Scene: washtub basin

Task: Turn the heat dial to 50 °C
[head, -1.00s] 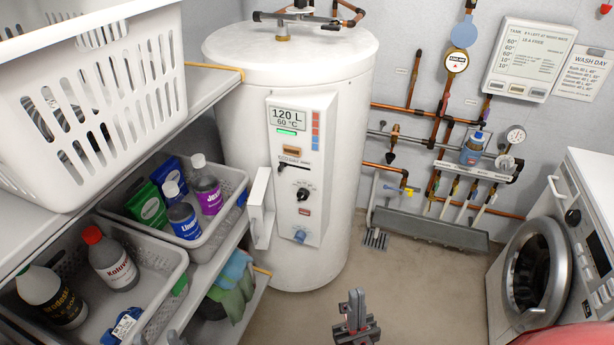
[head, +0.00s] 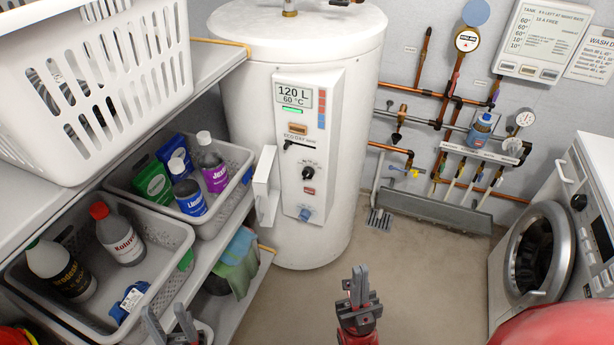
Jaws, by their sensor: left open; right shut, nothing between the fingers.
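The white water heater (head: 235,110) stands at the back, and its control panel (head: 330,150) faces me. The display (head: 294,96) reads 120 L and 60 °C. Below it are a black round knob (head: 307,173) and, lower down, a blue knob (head: 305,214). Their labels are too small to read, so I cannot tell which is the heat dial. My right gripper (head: 360,285) is shut and empty, in front of and below the panel, apart from it. My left gripper (head: 167,318) is open at the bottom left, by the shelf.
A shelf on the left holds a white laundry basket (head: 90,90) and grey bins with bottles (head: 122,240). A white box-like flap (head: 266,185) sticks out at the panel's left. Pipes and valves (head: 440,150) line the back wall. A washing machine (head: 535,250) stands right. The middle floor is clear.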

